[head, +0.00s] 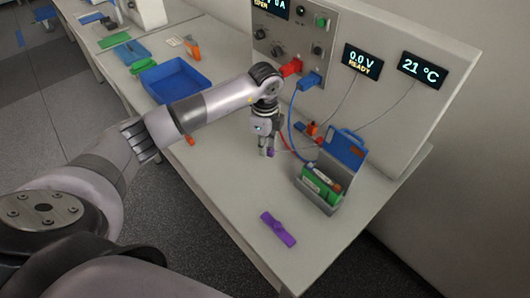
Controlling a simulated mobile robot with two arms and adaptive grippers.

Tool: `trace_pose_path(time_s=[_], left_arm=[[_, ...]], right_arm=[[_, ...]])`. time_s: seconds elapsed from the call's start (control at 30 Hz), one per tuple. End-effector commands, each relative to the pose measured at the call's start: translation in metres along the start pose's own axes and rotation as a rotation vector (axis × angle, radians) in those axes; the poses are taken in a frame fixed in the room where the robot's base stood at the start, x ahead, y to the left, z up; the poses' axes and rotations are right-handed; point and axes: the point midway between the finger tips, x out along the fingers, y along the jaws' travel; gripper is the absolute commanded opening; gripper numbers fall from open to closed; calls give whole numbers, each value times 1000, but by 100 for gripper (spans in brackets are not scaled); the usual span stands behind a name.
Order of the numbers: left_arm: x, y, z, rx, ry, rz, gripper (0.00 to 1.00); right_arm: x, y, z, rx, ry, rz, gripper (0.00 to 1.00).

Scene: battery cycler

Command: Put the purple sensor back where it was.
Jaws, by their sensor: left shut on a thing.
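My left gripper (266,146) is above the middle of the grey bench and points down. It is shut on a small purple piece, the purple sensor (270,152), which shows at its fingertips; the fingers hide most of it. A thin grey lead seems to run from the sensor toward the display reading 21 °C (422,68). A separate purple bar (278,229) with a raised middle lies on the bench nearer the front edge. I cannot tell whether the held sensor touches the bench. My right gripper is out of view.
A grey box with a raised blue lid (343,151) holds a green cell (321,186) right of the gripper. Red and blue cables run from the cycler panel (299,38) close behind it. A blue tray (174,80) stands farther left. The bench around the purple bar is clear.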

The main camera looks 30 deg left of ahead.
Motion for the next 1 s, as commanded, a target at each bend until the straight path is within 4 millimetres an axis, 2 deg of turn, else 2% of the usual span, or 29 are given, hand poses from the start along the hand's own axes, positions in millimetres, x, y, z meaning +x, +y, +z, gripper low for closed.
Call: trace_pose_path(time_s=[0.4,0.77,0.8,1.0], left_arm=[[46,0,0,-1,0,1,0],[51,0,0,0,0,0,0],[51,0,0,0,0,0,16],[50,0,0,0,0,0,30]], right_arm=[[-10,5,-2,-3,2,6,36],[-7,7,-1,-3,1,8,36],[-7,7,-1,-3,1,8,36],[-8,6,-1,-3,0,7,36]])
